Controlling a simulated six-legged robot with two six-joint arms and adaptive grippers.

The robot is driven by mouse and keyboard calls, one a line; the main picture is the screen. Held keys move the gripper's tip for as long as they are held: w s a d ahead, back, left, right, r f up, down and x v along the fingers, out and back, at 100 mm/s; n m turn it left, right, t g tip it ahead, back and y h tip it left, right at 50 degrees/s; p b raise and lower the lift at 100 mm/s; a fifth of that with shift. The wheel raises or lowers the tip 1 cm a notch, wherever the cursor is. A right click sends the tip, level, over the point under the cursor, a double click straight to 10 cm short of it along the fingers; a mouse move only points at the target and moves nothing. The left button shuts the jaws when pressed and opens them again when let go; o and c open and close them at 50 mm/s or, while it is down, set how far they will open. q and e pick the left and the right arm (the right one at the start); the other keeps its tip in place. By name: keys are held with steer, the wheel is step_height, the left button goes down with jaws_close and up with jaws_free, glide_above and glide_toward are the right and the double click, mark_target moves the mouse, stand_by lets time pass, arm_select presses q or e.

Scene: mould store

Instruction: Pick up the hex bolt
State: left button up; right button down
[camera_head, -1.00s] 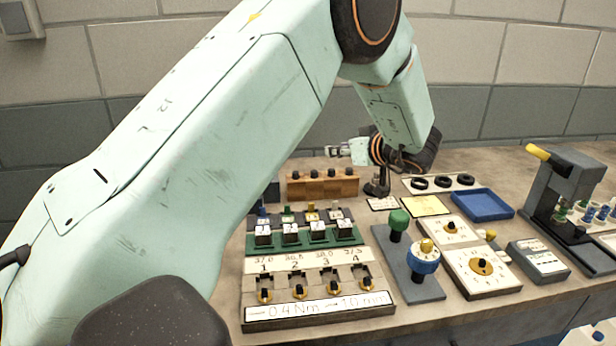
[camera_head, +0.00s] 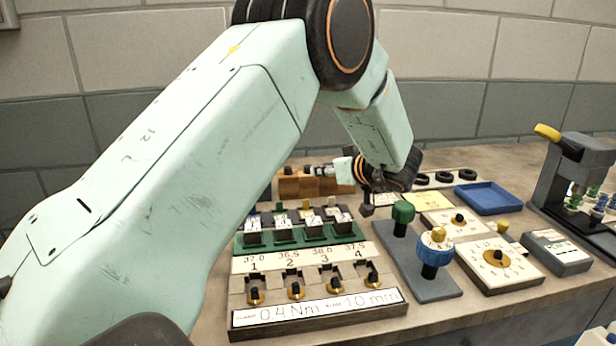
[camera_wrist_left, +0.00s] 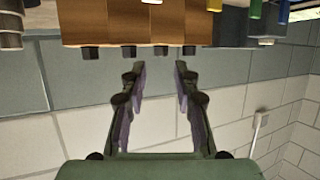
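A wooden block (camera_head: 301,187) stands at the back of the bench with a row of dark bolt heads (camera_head: 288,171) on its top. In the left wrist view the block (camera_wrist_left: 172,22) is upside down, and several black hex bolt heads (camera_wrist_left: 90,52) stick out of it. My left gripper (camera_head: 322,171) is at the block's right part, partly hiding it. In the wrist view the left gripper (camera_wrist_left: 157,75) is open and empty, its fingertips close to the bolt heads, with one head (camera_wrist_left: 160,51) between them. Contact cannot be told. My right gripper is not in view.
A numbered fixture (camera_head: 315,309) with a green rack (camera_head: 300,239) stands in front of the block. To the right are a green knob (camera_head: 403,211), a blue dial (camera_head: 436,252), dial boxes (camera_head: 498,268), a blue tray (camera_head: 487,198) and a grey press (camera_head: 575,180).

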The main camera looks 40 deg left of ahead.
mark_target(309, 167)
arm_select(q)
steer(key=b+x, duration=0.1)
steer(key=x, duration=0.5)
steer(key=shift+a+r, duration=0.15)
steer(key=shift+a, duration=0.05)
steer(key=shift+s, duration=0.1)
steer(key=shift+c, duration=0.9)
jaws_close()
